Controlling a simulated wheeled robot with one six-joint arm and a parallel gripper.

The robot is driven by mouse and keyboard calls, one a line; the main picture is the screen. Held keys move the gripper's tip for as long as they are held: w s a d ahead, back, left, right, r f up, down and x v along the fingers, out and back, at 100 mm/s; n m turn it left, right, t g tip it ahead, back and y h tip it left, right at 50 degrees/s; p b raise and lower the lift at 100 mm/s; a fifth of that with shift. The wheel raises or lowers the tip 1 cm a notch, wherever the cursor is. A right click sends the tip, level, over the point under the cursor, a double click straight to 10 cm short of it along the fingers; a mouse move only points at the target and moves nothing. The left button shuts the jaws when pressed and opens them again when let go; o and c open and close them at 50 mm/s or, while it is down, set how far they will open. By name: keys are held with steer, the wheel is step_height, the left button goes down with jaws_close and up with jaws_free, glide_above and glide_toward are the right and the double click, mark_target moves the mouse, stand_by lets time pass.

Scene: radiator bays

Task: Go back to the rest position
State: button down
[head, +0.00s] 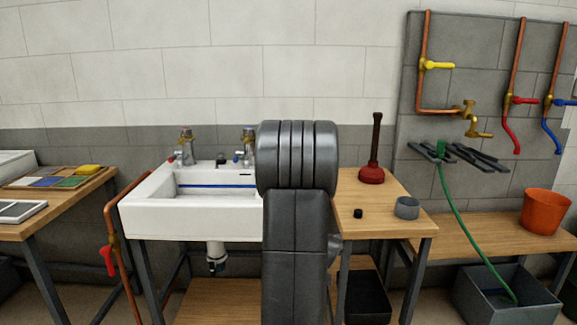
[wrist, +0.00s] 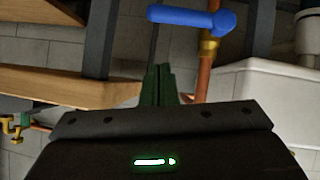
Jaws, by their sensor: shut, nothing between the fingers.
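My gripper (wrist: 158,84) shows in the wrist view, its two green fingers together with nothing between them. It points at open space below a blue valve handle (wrist: 185,17) on a copper pipe (wrist: 203,80) in that view, and I see no contact. In the head view my dark arm stands upright in the middle, in front of the sink's right side, and the gripper is hidden behind it. The blue handle between sink and table is hidden there too.
A white sink (head: 140,218) stands left of my arm; it also shows in the wrist view (wrist: 262,85). A wooden table (head: 395,222) on the right holds a plunger (head: 372,172) and a grey cup (head: 407,208). A copper pipe with a red handle (head: 108,260) stands left of the sink.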

steer(key=w+f+b, duration=0.1)
steer(key=w+f, duration=0.3)
steer(key=a+r+n+t+h+b, duration=0.1)
steer(key=a+n+t+h+b, duration=0.2)
steer(key=a+n+h, duration=0.5)
steer(key=a+n+b, duration=0.1)
steer(key=a, duration=0.1)
steer(key=shift+a+n+t, duration=0.3)
steer(key=shift+a, duration=0.05)
stand_by(0.9)
steer(key=shift+w+r, duration=0.1)
steer(key=shift+r, duration=0.05)
stand_by(0.4)
